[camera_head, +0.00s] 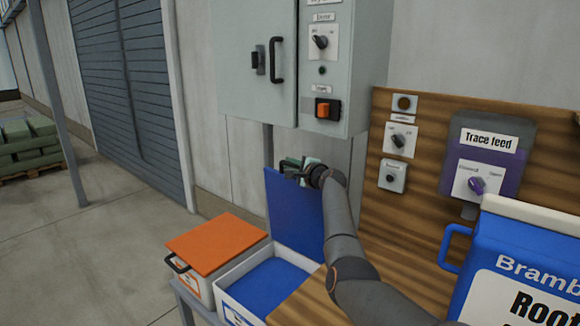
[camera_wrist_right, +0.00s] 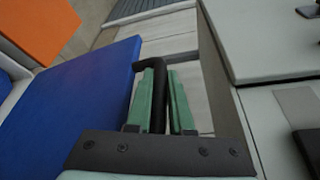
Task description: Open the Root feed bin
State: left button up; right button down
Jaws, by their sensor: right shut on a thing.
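The bin with the blue lid, a white-walled box (camera_head: 228,305), stands low at the front centre; its front label is mostly cut off. Its blue lid (camera_head: 296,215) is swung up and stands about upright at the back, and blue contents (camera_head: 265,285) show inside. My right gripper (camera_head: 298,168) is at the lid's top edge, shut on the lid's black handle. In the right wrist view the green fingers (camera_wrist_right: 161,90) close on both sides of the black handle (camera_wrist_right: 157,100), with the blue lid (camera_wrist_right: 75,95) to the left. My left gripper is out of view.
An orange-lidded bin (camera_head: 215,245), closed, stands just left. A grey cabinet (camera_head: 255,60) hangs above my right gripper. A wooden panel (camera_head: 430,190) with switches and a blue container (camera_head: 520,260) marked "Root" are at right. Open floor (camera_head: 80,260) lies left.

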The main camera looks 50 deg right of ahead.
jog(key=c, duration=0.8)
grip_release()
jog(key=shift+v, duration=6.25)
